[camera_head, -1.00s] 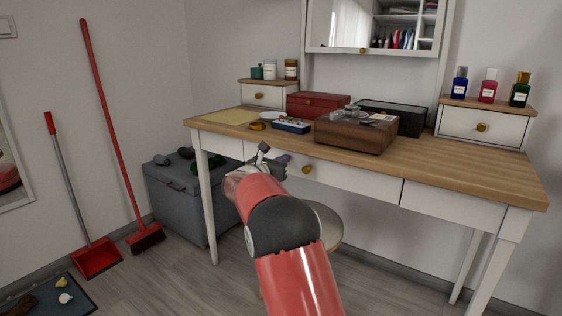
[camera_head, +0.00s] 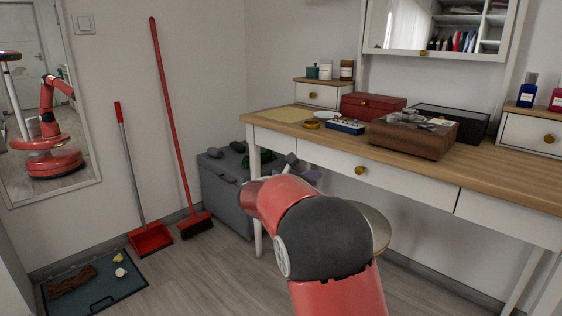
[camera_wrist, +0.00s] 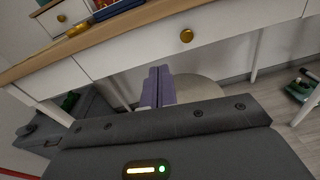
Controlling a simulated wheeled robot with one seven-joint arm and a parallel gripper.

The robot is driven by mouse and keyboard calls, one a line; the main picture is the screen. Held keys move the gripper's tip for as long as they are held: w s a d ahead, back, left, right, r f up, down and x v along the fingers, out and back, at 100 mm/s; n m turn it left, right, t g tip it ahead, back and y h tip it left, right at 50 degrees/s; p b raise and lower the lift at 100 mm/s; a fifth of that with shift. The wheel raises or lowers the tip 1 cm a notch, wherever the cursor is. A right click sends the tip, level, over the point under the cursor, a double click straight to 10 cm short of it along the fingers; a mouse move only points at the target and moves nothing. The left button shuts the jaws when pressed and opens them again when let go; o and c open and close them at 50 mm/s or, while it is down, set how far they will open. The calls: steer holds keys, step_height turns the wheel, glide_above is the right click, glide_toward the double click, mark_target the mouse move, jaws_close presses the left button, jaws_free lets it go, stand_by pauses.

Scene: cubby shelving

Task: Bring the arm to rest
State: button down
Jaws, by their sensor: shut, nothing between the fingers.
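My red and dark grey arm reaches from the bottom of the head view toward the dressing table. My gripper (camera_wrist: 158,88) shows in the wrist view as two purple fingers pressed together, shut and empty. It points toward the front of the dressing table (camera_wrist: 130,58), below the drawer's brass knob (camera_wrist: 186,35), with the round stool seat (camera_wrist: 195,90) behind it. In the head view the gripper is small and partly hidden behind my arm, in front of the table's left part.
A stool (camera_head: 372,228) stands under the table, partly behind my arm. A grey storage box (camera_head: 226,190) is left of the table. A red broom (camera_head: 178,130) and dustpan (camera_head: 150,238) stand by the wall. A tray (camera_head: 95,285) lies on the floor. Open floor lies between.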

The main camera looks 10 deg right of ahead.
steer(key=s+d+m+g+y+p, duration=0.1)
steer(key=s+d+m+g+y, duration=0.15)
steer(key=s+m, duration=0.6)
steer(key=s+d+m+g+y+p, duration=0.1)
steer(key=s+m+g+y+p, duration=0.2)
steer(key=s, duration=1.1)
steer(key=s+a+f+m+y, duration=0.1)
steer(key=s+a+m+y, duration=0.3)
steer(key=s, duration=0.5)
steer(key=s+a+f+m+t+y+p, duration=0.1)
steer(key=s+a+m+y, duration=0.3)
steer(key=s+a+m, duration=0.2)
steer(key=s+m, duration=0.2)
steer(key=s, duration=0.1)
steer(key=shift+s+f+y, duration=0.2)
steer(key=shift+f+y, duration=0.15)
steer(key=shift+t, duration=0.25)
